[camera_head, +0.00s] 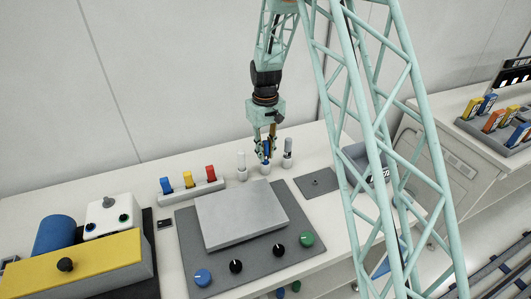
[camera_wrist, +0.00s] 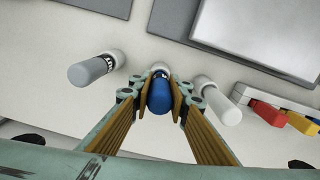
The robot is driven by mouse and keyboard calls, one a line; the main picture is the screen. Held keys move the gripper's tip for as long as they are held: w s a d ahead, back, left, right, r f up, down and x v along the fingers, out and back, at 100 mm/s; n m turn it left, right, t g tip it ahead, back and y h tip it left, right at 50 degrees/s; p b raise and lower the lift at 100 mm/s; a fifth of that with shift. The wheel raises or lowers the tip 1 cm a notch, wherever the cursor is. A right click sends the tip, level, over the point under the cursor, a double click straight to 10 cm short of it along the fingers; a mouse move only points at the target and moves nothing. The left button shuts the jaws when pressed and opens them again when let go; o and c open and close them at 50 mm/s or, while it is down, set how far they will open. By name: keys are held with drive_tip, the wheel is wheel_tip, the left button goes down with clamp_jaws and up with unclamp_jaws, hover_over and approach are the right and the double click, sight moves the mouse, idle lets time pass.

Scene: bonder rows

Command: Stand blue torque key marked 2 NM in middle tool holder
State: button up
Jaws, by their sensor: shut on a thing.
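My gripper (camera_head: 265,153) points down over the row of three small white holders behind the grey mat. It is shut on a blue torque key (camera_wrist: 159,97), held upright between the two fingers. The key is lined up with the middle tool holder (camera_head: 265,169), and its lower end is at that holder's mouth. I cannot tell whether it rests fully in it. The middle holder's rim (camera_wrist: 160,67) shows just past the key in the wrist view. The 2 NM marking cannot be read.
A grey key (camera_wrist: 88,72) and a white key (camera_wrist: 217,102) stand in the holders either side, close to my fingers. A rack (camera_head: 193,192) with blue, yellow and red pieces stands at left. A grey plate (camera_head: 240,217) lies in front.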

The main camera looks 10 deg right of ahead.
drive_tip(key=shift+f, duration=0.5)
idle(0.6)
drive_tip(key=o, duration=1)
drive_tip(key=shift+o, duration=0.2)
drive_tip(key=shift+r, duration=0.1)
wheel_tip(320, 180, up, 11)
drive_tip(key=shift+f, duration=0.2)
drive_tip(key=shift+r, duration=0.6)
drive_tip(key=shift+r, duration=0.1)
